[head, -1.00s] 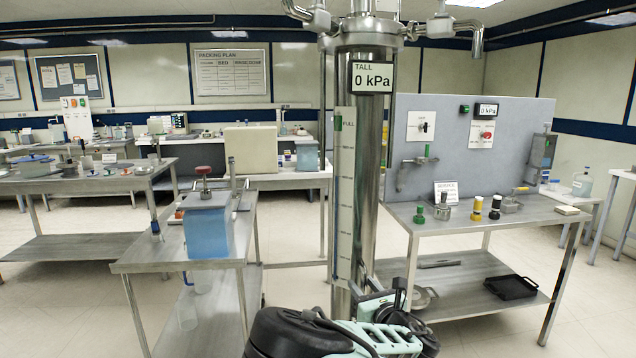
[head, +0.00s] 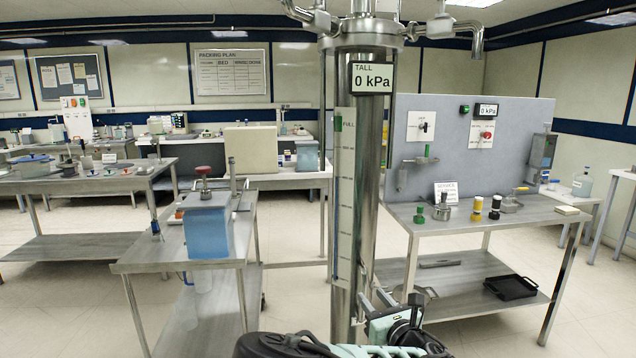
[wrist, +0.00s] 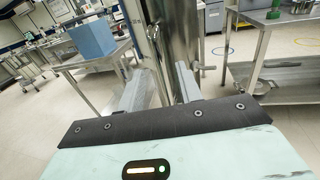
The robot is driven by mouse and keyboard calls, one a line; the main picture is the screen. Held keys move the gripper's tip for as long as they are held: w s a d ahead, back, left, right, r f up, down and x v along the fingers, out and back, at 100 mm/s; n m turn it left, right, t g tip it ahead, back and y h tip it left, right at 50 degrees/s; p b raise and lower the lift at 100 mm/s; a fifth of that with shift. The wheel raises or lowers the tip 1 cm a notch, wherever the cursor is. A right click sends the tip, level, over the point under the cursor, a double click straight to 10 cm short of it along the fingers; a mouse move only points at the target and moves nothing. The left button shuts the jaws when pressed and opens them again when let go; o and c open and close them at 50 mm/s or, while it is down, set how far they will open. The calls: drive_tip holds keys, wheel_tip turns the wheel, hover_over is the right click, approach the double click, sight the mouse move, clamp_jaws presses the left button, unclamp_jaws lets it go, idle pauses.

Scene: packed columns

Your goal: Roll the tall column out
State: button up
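The tall column (head: 368,190) is an upright steel cylinder in the middle of the head view. It bears a sign (head: 372,77) reading "TALL 0 kPa" and a graduated level strip (head: 344,200) on its left side. Its foot is hidden behind my arm. In the wrist view the column (wrist: 180,40) stands ahead of the fingers, with a thin upright rod in front of it. My gripper (wrist: 160,88) is open, its fingers apart on either side of the rod's lower part. The head view shows it (head: 375,300) low beside the column. Contact cannot be told.
A steel table (head: 135,262) with a blue tank (head: 207,230) stands close on the left. A bench (head: 470,225) with a grey panel, small fittings and a black tray (head: 510,287) below stands close on the right. Bare floor shows between them and behind.

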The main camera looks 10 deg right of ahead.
drive_tip(key=shift+s+d, duration=0.25)
drive_tip(key=shift+s, duration=1)
